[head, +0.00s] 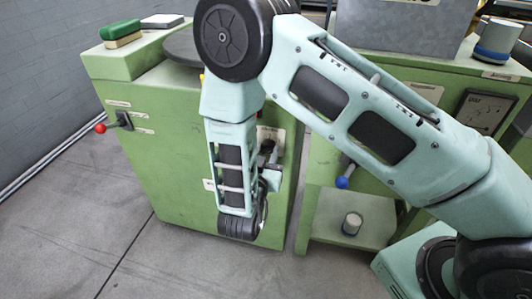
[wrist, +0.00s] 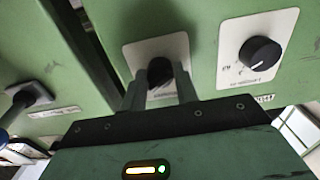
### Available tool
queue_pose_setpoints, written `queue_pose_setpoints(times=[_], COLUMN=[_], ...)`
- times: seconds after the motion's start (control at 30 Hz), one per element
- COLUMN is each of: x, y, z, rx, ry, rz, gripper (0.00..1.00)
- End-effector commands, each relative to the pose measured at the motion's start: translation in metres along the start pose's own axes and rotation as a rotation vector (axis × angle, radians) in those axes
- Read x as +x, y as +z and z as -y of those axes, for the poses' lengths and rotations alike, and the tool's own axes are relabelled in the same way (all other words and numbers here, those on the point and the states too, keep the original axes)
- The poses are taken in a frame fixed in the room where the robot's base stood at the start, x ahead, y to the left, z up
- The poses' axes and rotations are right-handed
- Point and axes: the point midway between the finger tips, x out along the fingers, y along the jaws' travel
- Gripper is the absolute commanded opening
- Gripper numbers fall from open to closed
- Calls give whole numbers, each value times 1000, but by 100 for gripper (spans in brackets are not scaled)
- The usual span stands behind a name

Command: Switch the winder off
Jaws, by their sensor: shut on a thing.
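A black rotary knob (wrist: 159,72) on a white plate (wrist: 133,58) shows in the wrist view. My gripper (wrist: 161,88) has one finger on each side of this knob and is shut on it. The knob's pointer and markings are mostly hidden by the fingers. In the head view the plate (head: 277,134) is on the front of the left green cabinet (head: 165,150), which has a dark round disc on top. My arm covers much of that front. A second black knob (wrist: 261,52) with a marked plate sits beside the first in the wrist view, untouched.
A red-ball lever (head: 101,128) sticks out of the left cabinet. A blue-ball lever (head: 343,182) is on the right-hand green machine (head: 325,150), above a shelf with a small cup (head: 352,223). A narrow gap separates the machines. The floor in front is clear.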

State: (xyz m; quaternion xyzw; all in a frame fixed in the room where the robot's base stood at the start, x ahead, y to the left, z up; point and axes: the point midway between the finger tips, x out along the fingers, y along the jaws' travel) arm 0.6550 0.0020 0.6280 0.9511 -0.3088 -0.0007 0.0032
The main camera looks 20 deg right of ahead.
Motion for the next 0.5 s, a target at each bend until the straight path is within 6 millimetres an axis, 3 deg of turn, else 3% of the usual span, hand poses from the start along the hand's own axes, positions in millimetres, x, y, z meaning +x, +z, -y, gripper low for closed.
queue_pose_setpoints(times=[0.27,0.5], x=[-1,-1], y=[-3,-5], z=[0,0], rx=[-101,-293], ry=[-1,-2], rz=[0,1], gripper=[7,7])
